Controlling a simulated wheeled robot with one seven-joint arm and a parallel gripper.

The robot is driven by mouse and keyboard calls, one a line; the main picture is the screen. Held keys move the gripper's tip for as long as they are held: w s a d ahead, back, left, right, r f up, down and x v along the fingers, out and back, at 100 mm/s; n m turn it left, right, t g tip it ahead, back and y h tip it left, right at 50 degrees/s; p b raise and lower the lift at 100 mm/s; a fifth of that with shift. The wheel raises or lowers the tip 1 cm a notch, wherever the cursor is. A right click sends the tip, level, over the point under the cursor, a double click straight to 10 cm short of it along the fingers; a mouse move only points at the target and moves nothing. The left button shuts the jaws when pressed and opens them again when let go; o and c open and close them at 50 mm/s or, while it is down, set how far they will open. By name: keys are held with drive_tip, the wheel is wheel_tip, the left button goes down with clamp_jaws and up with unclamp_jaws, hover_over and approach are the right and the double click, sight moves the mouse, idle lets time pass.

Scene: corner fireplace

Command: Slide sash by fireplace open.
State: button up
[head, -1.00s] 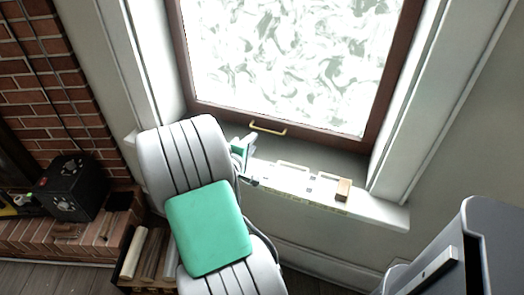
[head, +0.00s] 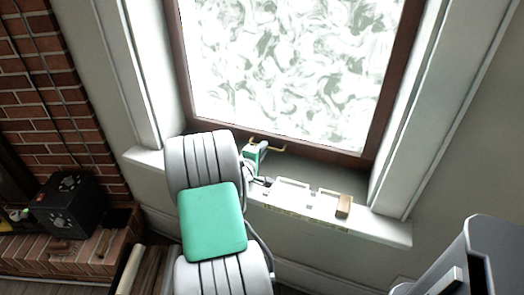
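The window sash (head: 372,138) has a brown frame around a pale patterned pane. It fills the top middle of the head view. A brass handle (head: 275,150) is on its bottom rail, with its left part hidden by my gripper. My gripper (head: 258,150), white and green, is at the left part of the handle. I cannot tell whether it touches the handle. Its fingers are too small and partly hidden, so I cannot tell if they are open or shut. My grey and green arm reaches up from below and hides part of the sill.
The white sill (head: 390,228) carries pale flat items (head: 305,196) and a small brown block (head: 344,206). At left are the brick fireplace (head: 50,95), a black box (head: 68,205) on its ledge and logs (head: 145,268) below.

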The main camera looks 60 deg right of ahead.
clamp_jaws()
idle(1.1)
